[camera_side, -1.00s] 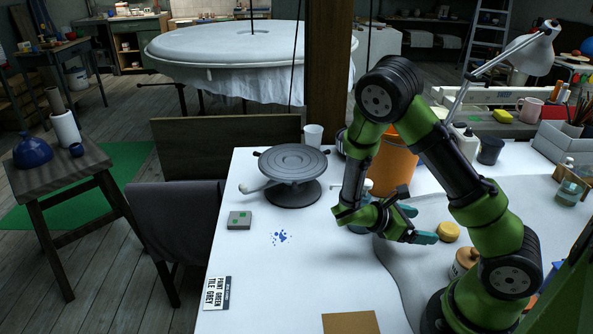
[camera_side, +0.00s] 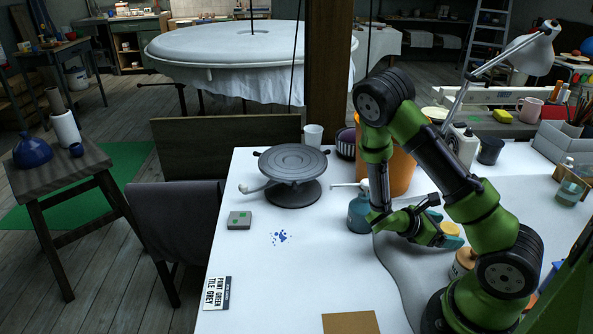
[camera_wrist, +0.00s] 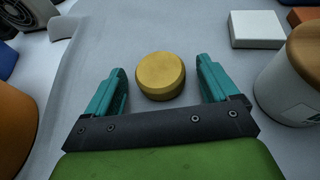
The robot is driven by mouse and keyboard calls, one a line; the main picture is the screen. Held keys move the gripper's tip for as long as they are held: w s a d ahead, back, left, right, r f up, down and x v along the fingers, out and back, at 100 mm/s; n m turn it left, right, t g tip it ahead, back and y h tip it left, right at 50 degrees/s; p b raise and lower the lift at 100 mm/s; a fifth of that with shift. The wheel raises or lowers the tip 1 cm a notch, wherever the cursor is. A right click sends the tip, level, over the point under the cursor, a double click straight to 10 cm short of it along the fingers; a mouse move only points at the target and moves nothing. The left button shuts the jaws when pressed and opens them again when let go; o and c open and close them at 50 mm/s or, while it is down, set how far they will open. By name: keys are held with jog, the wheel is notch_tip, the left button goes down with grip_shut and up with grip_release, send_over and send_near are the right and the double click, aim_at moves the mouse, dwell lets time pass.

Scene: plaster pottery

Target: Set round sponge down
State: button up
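The round yellow sponge (camera_wrist: 160,75) sits on the grey cloth-like surface in the wrist view, between and slightly beyond my open fingertips. My gripper (camera_wrist: 160,82) has teal fingers spread apart, with a clear gap on both sides of the sponge. In the side view the sponge (camera_side: 452,237) shows just beyond my gripper (camera_side: 440,228), partly hidden by the fingers. I cannot tell there whether they touch.
An orange bucket (camera_side: 401,168) and a blue bottle (camera_side: 359,212) stand close to my gripper. A wooden-lidded jar (camera_wrist: 295,85) and a white block (camera_wrist: 256,29) lie to its right in the wrist view. A banding wheel (camera_side: 293,165) stands on the white table (camera_side: 262,265).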

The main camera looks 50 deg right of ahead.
jog(key=c, duration=1.1)
jog(key=shift+r, duration=0.15)
